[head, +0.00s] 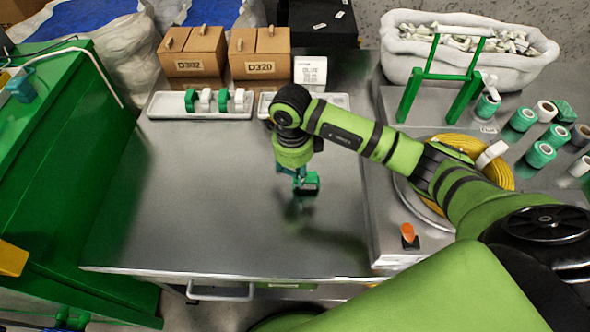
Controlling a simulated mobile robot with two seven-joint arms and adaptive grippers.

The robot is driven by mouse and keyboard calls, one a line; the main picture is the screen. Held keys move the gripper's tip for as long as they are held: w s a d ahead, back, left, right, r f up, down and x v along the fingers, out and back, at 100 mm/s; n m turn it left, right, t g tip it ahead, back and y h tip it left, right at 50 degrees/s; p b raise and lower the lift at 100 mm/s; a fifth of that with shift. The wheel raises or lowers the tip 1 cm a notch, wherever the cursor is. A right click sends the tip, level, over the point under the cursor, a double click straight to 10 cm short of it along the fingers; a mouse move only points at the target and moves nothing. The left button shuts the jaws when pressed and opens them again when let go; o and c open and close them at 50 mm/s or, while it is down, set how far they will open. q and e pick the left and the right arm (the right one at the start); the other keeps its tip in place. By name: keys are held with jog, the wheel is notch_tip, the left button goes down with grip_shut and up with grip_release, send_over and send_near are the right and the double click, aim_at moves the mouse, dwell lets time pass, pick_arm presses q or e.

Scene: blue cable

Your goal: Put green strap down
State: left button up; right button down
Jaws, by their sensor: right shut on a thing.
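My right gripper (294,174) points down over the metal table (200,200) and is shut on a small green strap (307,183). The strap hangs a little above the bare tabletop, with a dark shadow or reflection below it. The fingers are small in the picture and partly merge with the strap. A white tray (156,108) at the back left of the table holds several green and white straps in a row. A second white tray (342,100) lies to its right, partly hidden behind my right wrist. My left gripper is not in view.
Cardboard boxes (190,50) stand behind the trays. On the raised right surface are a green frame (450,74), a yellow cable coil (505,177), several green and white rolls (540,153) and an orange button (408,232). The table's left and front middle are clear.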

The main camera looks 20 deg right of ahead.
jog(key=shift+f, duration=0.1)
jog(key=shift+f, duration=0.15)
jog(key=c, duration=0.8)
grip_release()
jog(key=r, duration=0.6)
jog(key=r+b, duration=0.1)
jog(key=r, duration=0.5)
jog(key=shift+w+a+r, duration=0.15)
jog(key=shift+a+r, duration=0.05)
jog(key=shift+r, duration=0.05)
